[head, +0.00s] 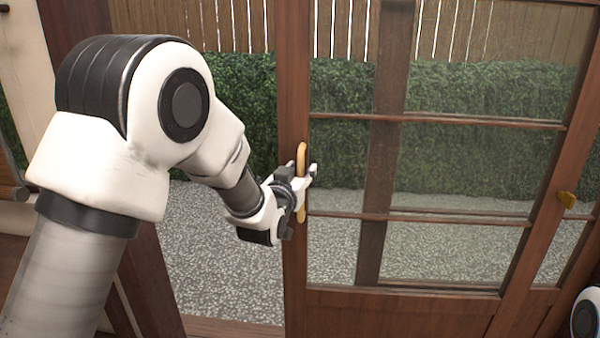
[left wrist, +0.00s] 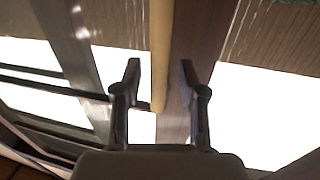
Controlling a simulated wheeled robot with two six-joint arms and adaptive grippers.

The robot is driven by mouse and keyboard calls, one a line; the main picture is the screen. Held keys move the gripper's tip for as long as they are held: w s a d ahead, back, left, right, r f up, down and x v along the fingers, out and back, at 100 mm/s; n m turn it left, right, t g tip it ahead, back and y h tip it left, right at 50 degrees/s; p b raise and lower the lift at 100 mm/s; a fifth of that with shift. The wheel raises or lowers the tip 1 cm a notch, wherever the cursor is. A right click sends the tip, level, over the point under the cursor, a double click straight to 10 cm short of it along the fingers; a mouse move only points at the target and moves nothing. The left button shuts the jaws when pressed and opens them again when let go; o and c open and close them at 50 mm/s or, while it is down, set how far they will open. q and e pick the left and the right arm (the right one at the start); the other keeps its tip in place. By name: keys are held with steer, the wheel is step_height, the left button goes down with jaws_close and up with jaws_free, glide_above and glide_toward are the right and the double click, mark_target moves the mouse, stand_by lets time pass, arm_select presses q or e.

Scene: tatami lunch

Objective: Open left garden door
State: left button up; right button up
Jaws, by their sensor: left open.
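The wooden garden door (head: 293,262) has glass panes and a light wooden vertical bar handle (head: 301,152) on its left stile. Left of this stile is a gap that looks free of glass, with hedge and gravel beyond. My left gripper (head: 309,177) is at the handle. In the left wrist view the fingers of my left gripper (left wrist: 160,75) are apart, with the handle (left wrist: 160,45) running between them. I cannot tell whether either finger touches it. My right gripper is not in view.
Another wooden upright (head: 378,175) shows behind the door's glass. Outside are a green hedge (head: 240,110), a plank fence (head: 215,25) and gravel (head: 215,250). A wooden post stands left of the gap.

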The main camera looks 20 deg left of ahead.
arm_select(q)
steer(key=s, duration=1.2)
steer(key=shift+d, duration=0.2)
steer(key=shift+f, duration=0.1)
steer(key=s+a+f+g+p, duration=0.1)
steer(key=s+f+g, duration=0.25)
steer(key=f, duration=0.75)
steer(key=s+f+g, duration=0.3)
steer(key=s+f, duration=0.1)
steer(key=f, duration=0.7)
steer(key=s+a+f+g+p, duration=0.1)
steer(key=s+f+g, duration=0.2)
steer(key=f, duration=0.7)
steer(key=s+f+g, duration=0.4)
steer(key=s+f, duration=0.2)
steer(key=s, duration=0.5)
steer(key=s+f+g, duration=0.4)
steer(key=s+f, duration=0.2)
steer(key=s, duration=0.5)
steer(key=shift+s+d+h+p, duration=0.15)
steer(key=shift+s+h+p, duration=0.05)
steer(key=shift+h+p, duration=0.15)
steer(key=shift+w+g, duration=0.1)
steer(key=shift+g, duration=0.15)
